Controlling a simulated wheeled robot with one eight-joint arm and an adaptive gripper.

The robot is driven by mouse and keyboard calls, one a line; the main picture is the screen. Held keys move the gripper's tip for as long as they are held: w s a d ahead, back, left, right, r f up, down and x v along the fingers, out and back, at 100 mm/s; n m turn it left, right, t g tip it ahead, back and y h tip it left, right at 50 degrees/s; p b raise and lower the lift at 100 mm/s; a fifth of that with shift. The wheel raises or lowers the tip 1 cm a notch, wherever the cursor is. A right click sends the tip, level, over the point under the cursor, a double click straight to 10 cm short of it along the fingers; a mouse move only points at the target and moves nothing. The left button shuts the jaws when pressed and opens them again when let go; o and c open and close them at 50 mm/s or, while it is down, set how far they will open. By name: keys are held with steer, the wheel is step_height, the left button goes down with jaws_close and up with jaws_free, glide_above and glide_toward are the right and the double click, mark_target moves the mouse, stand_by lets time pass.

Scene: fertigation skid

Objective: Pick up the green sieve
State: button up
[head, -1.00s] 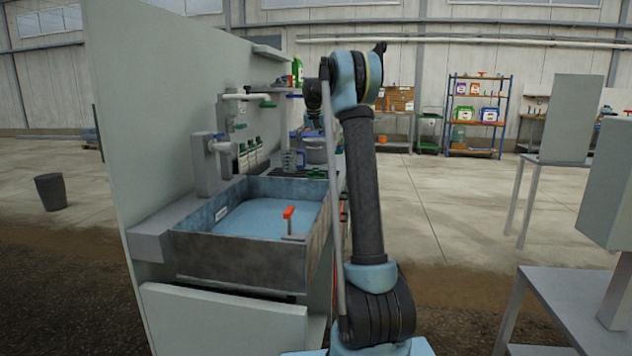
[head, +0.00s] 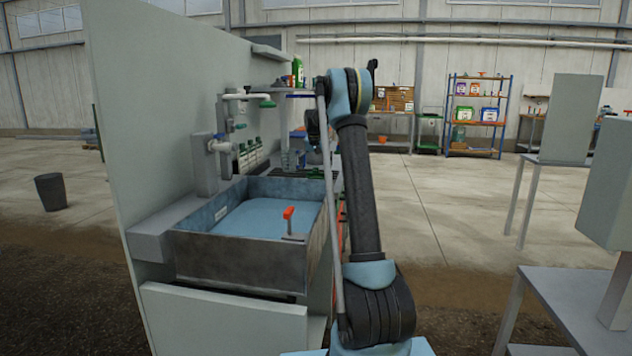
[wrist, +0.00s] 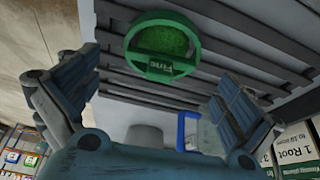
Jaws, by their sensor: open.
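The green sieve (wrist: 162,46) shows in the wrist view as a round green ring with green mesh and a bar labelled "Fine". It lies on a grey slatted rack (wrist: 225,62). My gripper (wrist: 156,76) is open and empty, its two dark fingers spread left and right. The sieve appears between and beyond the fingertips, with no visible contact. In the head view my arm's end reaches over the far end of the bench and its fingers are hidden; I cannot make out the sieve clearly there.
A blue-edged object (wrist: 183,128) and a grey cylinder (wrist: 145,137) are near the rack. A labelled white pack (wrist: 298,155) stands at lower right. In the head view, a sink (head: 240,262) with an orange-handled tool (head: 289,220) is nearer, beside the tall panel (head: 150,120).

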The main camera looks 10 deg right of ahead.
mark_target(316, 169)
steer(key=x, duration=0.5)
steer(key=shift+s, duration=0.15)
steer(key=c, duration=1)
